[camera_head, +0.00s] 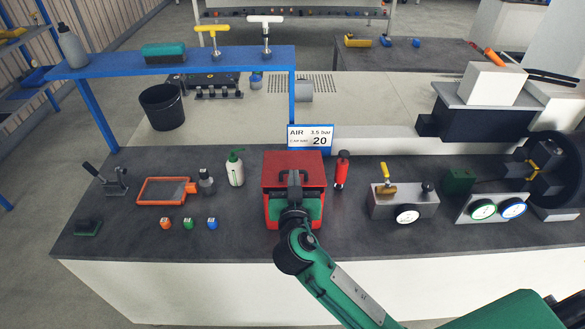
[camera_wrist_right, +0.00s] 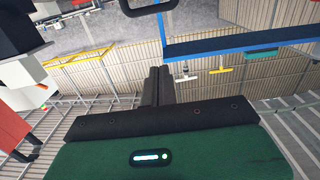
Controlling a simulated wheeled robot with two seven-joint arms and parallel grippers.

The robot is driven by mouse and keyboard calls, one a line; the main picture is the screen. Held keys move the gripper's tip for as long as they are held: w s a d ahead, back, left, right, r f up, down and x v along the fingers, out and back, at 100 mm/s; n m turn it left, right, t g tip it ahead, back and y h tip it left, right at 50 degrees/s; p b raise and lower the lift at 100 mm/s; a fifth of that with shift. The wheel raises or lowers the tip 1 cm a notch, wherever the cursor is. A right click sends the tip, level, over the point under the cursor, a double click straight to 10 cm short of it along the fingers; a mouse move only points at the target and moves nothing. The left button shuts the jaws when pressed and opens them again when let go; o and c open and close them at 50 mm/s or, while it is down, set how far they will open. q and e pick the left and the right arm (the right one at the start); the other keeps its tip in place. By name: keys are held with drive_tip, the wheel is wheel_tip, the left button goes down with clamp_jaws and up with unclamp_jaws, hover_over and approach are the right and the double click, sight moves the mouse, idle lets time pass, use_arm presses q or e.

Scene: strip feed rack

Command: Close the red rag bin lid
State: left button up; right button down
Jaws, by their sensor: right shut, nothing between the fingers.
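The red rag bin (camera_head: 271,222) stands on the dark bench near the middle in the head view. Its red lid (camera_head: 275,163) shows its outer face with a black handle (camera_head: 282,176). The lid's exact angle is hard to judge, as my arm hides part of the bin's front. My right gripper (camera_head: 295,182) is in front of the lid, over the bin, its fingers pointing away. In the right wrist view the fingers (camera_wrist_right: 158,85) are together and empty. A black handle (camera_wrist_right: 148,9) shows at the top edge of that view, apart from the fingers. My left gripper is out of view.
A red bottle (camera_head: 342,170) stands close right of the bin, and a white-green bottle (camera_head: 235,168) to its left. A blue shelf (camera_head: 215,63) with a sign (camera_head: 310,137) rises behind. A gauge block (camera_head: 390,203) stands further right. Bench is bare between small cubes and bin.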

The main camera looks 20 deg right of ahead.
drive_tip(key=p+x, duration=0.3)
drive_tip(key=x, duration=0.5)
drive_tip(key=shift+w+r+p, duration=0.15)
drive_tip(key=shift+p, duration=0.25)
wheel_tip(320, 180, down, 3)
drive_tip(key=shift+d+p, duration=0.1)
drive_tip(key=shift+p, duration=0.7)
drive_tip(key=shift+s+f, duration=0.4)
drive_tip(key=shift+f, duration=0.3)
drive_tip(key=f+b, duration=0.1)
drive_tip(key=b, duration=0.4)
drive_tip(key=f+t+b, duration=0.1)
drive_tip(key=b, duration=0.5)
drive_tip(key=s+f+b, duration=0.1)
drive_tip(key=b, duration=0.4)
drive_tip(key=shift+a+f+t, duration=0.3)
drive_tip(key=shift+s+h+b, duration=0.15)
drive_tip(key=shift+h+b, duration=0.15)
drive_tip(key=shift+b, duration=0.8)
